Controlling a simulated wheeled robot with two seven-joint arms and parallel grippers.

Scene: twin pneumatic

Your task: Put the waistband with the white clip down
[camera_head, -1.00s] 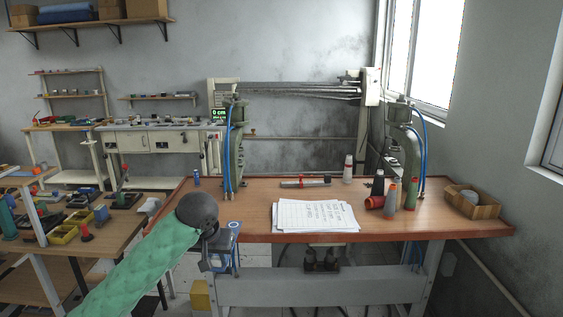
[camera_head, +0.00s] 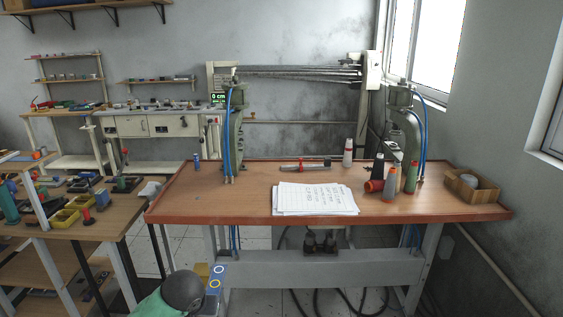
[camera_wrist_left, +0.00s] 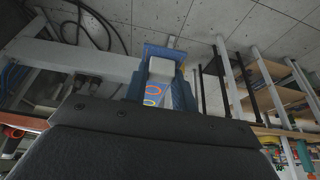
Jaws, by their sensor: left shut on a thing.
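My left gripper (camera_head: 213,284) is low at the bottom of the head view, below and in front of the table's left front corner. It points away from me, with a dark round wrist behind it. In the left wrist view the gripper (camera_wrist_left: 160,97) is shut on a blue piece (camera_wrist_left: 165,52), apparently the waistband. A pale grey-white block (camera_wrist_left: 161,69), perhaps the white clip, shows between the blue sides. Orange and yellow rings lie below the block. The waistband's full shape is hidden. My right gripper is not in view.
The wooden table (camera_head: 245,208) holds paper sheets (camera_head: 315,199), several thread cones (camera_head: 391,181), a cardboard box (camera_head: 470,187) and two upright machine heads with blue hoses. A cluttered bench (camera_head: 110,215) stands at left. The table's front-left top is clear.

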